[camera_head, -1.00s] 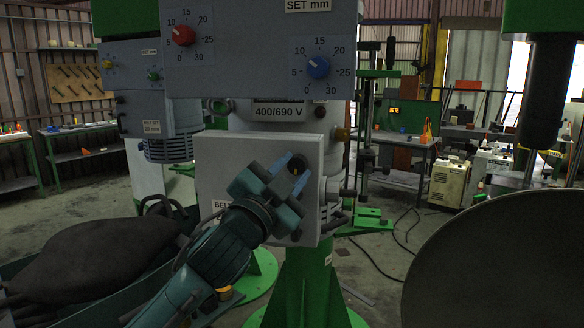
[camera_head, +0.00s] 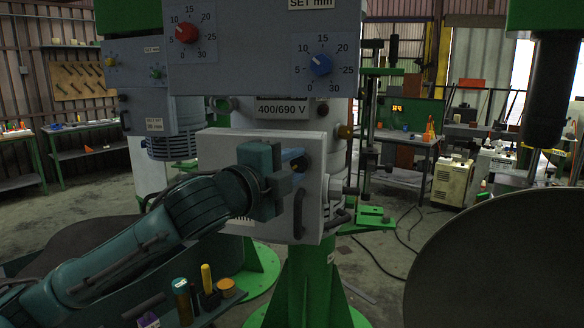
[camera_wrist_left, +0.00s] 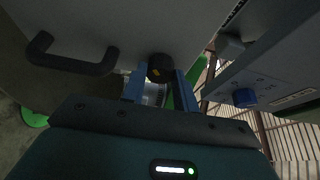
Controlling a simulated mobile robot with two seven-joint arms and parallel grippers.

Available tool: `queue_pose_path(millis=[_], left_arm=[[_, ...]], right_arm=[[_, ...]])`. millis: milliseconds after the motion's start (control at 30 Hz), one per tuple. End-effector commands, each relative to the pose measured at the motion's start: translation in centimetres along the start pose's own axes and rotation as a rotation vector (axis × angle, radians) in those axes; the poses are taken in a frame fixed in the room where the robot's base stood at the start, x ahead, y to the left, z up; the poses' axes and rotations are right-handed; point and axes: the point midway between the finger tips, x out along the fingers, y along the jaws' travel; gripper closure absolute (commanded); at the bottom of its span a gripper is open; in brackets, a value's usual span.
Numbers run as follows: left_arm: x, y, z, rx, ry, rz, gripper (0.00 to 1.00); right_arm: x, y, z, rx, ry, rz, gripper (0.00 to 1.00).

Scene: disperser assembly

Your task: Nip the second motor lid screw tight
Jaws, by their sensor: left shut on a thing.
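The motor lid (camera_head: 225,150) is a pale grey square plate on the front of the machine's motor housing. A dark lid screw with a round black head sits near its upper right corner; the head shows in the left wrist view (camera_wrist_left: 160,67). My left gripper (camera_head: 297,161) reaches it from the left, its blue fingers on either side of the head and shut on it; the fingers also show in the left wrist view (camera_wrist_left: 160,88). The gripper hides part of the screw in the head view. My right gripper is out of view.
A black lid handle (camera_head: 298,215) stands just below the gripper and shows in the left wrist view (camera_wrist_left: 72,55). The control panel with a red dial (camera_head: 187,33) and blue dial (camera_head: 320,64) overhangs the lid. A large grey disc (camera_head: 500,250) fills the lower right.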

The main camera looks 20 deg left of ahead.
Motion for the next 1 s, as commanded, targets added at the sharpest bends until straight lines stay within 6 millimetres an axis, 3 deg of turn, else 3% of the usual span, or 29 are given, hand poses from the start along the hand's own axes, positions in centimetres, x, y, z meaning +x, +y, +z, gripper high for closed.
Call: queue_pose_path(millis=[667, 700, 1000], left_arm=[[0.01, -0.06, -0.01, 0.063, 0.000, 0.025, 0.93], [0.01, -0.06, -0.01, 0.063, 0.000, 0.025, 0.70], [0.01, -0.06, -0.02, 0.061, 0.000, 0.025, 0.49]], right_arm=[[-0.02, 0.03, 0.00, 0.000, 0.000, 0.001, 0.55], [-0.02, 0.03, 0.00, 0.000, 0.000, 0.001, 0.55], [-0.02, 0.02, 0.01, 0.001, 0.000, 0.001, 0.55]])
